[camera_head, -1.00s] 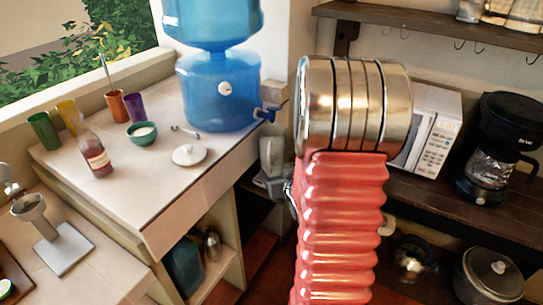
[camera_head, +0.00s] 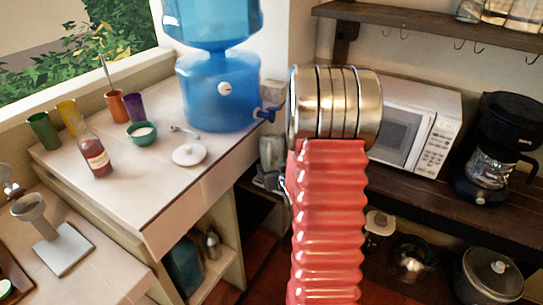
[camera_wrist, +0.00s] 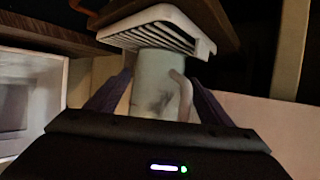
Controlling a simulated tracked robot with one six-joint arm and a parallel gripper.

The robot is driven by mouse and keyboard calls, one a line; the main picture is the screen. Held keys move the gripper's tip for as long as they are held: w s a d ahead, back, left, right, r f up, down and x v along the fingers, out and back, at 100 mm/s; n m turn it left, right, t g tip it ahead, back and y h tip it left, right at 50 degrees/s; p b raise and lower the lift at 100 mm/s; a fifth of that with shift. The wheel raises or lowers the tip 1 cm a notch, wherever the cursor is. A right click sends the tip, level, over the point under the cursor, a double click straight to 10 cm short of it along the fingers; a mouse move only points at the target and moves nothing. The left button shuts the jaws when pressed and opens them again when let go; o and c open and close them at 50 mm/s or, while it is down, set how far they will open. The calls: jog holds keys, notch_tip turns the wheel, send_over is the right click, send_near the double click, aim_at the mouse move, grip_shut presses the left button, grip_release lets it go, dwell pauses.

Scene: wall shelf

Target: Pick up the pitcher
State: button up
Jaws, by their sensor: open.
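The pitcher (camera_wrist: 150,80) looks like a pale, grey-green cylinder with a handle on its right side in the wrist view. My gripper (camera_wrist: 159,78) is open, with one dark purple finger on each side of the pitcher. I cannot tell whether either finger touches it. In the head view, a grey jug-like shape (camera_head: 268,152) that appears to be the pitcher shows left of my red arm, below the blue dispenser's tap. My gripper's fingers are not clear in that view; my own arm covers much of that area.
A white slatted piece (camera_wrist: 160,33) sits against the pitcher's upper end in the wrist view. A blue water dispenser (camera_head: 215,90) stands on the tiled counter (camera_head: 185,180) at left. A microwave (camera_head: 420,125) and a coffee maker (camera_head: 497,150) stand on the dark shelf at right.

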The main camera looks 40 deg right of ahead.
aim_at(275, 163)
jog(key=shift+x, duration=1.9)
jog(key=shift+d, duration=0.1)
jog(key=shift+s, duration=0.1)
jog(key=shift+c, duration=0.2)
jog(key=c, duration=1.5)
jog(key=shift+r, duration=0.15)
jog(key=shift+c, duration=1.3)
jog(key=shift+d+r, duration=0.1)
jog(key=shift+r, duration=0.05)
jog(key=shift+s+d, duration=0.15)
jog(key=shift+s, duration=0.25)
jog(key=s+d, duration=0.2)
jog(key=s, duration=0.6)
jog(key=s+d, duration=0.3)
jog(key=s, duration=0.5)
jog(key=shift+d, duration=0.3)
